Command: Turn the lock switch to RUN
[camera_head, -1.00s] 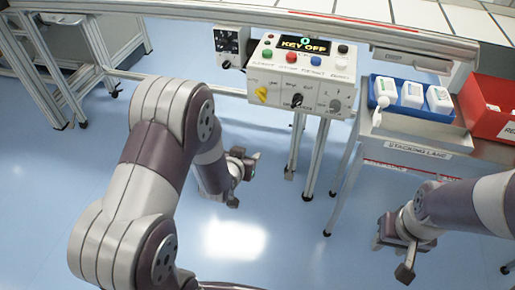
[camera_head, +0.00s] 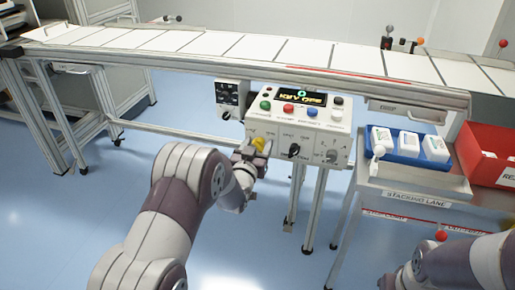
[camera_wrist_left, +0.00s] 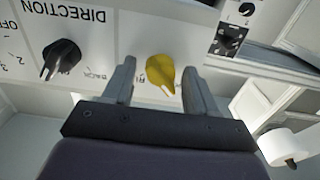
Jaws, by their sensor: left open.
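The control box (camera_head: 318,150) hangs below the conveyor; its display (camera_head: 302,98) appears to read KEY OFF. A yellow knob (camera_head: 261,143) sits at the left of its front face, partly covered by my left gripper (camera_head: 252,153). In the left wrist view the yellow knob (camera_wrist_left: 161,73) lies between the two fingers of my open left gripper (camera_wrist_left: 162,88), with gaps on both sides. Its labels are too small to read surely. A black knob (camera_wrist_left: 62,58) marked DIRECTION is beside it. My right gripper (camera_head: 389,282) is at the bottom edge, largely hidden.
Coloured buttons line the box top, including a red one (camera_head: 288,108). A small dark-faced unit (camera_head: 231,95) stands left of the box. At right, a stacking table (camera_head: 412,180) holds a blue tray (camera_head: 407,160) of white bottles and a red bin (camera_head: 485,160).

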